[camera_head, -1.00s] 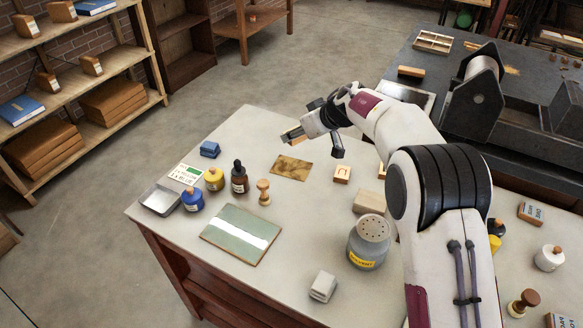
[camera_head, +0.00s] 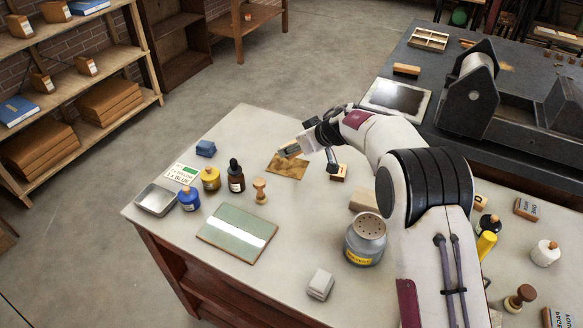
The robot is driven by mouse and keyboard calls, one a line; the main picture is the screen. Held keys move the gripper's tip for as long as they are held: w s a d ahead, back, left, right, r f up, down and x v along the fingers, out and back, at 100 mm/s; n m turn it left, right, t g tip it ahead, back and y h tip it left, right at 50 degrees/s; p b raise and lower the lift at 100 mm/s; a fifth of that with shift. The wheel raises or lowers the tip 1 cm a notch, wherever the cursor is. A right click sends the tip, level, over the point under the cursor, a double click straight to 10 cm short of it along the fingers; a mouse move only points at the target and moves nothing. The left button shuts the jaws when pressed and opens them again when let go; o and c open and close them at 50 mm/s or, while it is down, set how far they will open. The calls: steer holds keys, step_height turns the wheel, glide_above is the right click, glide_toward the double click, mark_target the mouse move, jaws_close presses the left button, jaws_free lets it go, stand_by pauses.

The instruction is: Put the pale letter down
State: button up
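My gripper (camera_head: 287,150) hangs over the back left of the pale bench, above the far edge of a brown mottled mat (camera_head: 288,167). A small tan piece shows at its fingertips; it looks like the pale letter (camera_head: 283,145), held clear of the bench. The fingers cover most of it, and its face cannot be read.
A green plate with a white band (camera_head: 238,233), a wooden stamp (camera_head: 260,190), a dropper bottle (camera_head: 236,177), yellow (camera_head: 210,179) and blue (camera_head: 190,199) jars and a metal tin (camera_head: 156,199) stand left. A grey shaker (camera_head: 365,240) stands near my arm. Bench between is clear.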

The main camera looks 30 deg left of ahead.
steer(key=shift+f, duration=2.65)
steer(key=shift+f, duration=0.1)
steer(key=shift+f, duration=1.75)
steer(key=shift+f, duration=0.1)
steer(key=o, duration=1.1)
steer(key=shift+d+r, duration=0.1)
steer(key=shift+r, duration=0.1)
steer(key=shift+s+d+r, duration=0.2)
steer(key=shift+d+r, duration=0.25)
steer(key=shift+r, duration=0.1)
steer(key=shift+v, duration=5.15)
